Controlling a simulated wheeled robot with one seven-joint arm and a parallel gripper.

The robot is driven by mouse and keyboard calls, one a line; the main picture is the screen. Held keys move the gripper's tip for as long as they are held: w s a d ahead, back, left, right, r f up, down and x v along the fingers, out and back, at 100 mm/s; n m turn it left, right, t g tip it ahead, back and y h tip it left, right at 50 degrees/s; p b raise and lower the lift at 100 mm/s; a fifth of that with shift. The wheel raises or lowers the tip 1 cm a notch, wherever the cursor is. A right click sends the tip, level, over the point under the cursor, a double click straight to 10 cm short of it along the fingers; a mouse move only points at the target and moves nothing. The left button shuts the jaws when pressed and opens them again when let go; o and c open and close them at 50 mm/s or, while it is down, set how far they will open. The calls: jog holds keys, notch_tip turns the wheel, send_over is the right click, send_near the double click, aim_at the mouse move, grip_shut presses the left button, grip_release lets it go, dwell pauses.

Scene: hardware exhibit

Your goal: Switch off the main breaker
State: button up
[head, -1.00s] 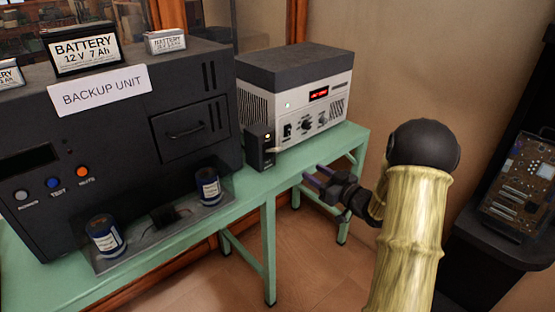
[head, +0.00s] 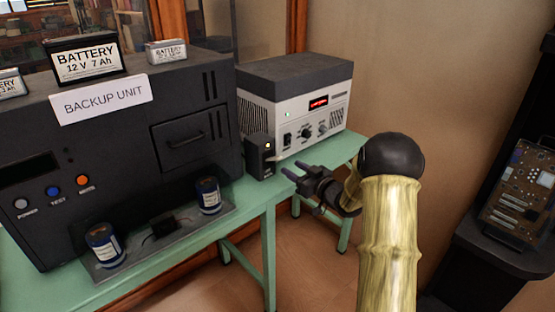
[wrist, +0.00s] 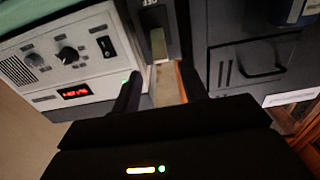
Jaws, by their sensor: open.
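The main breaker appears to be the small dark box (head: 259,156) with a small lit lamp, standing on the green bench between the backup unit and the grey power supply. A pale lever (head: 274,158) sticks out from its front. In the wrist view the breaker (wrist: 150,14) is at the top centre, and its lever (wrist: 158,44) lies beyond and between my fingers. My gripper (head: 291,171) is open and empty, just right of and slightly below the lever in the head view. It also shows in the wrist view (wrist: 158,88). I cannot tell whether a finger touches the lever.
The black backup unit (head: 110,135) stands left of the breaker, with blue cans (head: 208,195) on its front ledge. The grey power supply (head: 306,112) stands right and behind. The green bench (head: 250,195) edge runs below my gripper. A dark stand with a circuit board (head: 522,205) is far right.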

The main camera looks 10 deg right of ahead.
aim_at(277, 157)
jog(key=x, duration=0.8)
jog(key=shift+w+a, duration=0.15)
jog(key=shift+w, duration=0.1)
grip_shut()
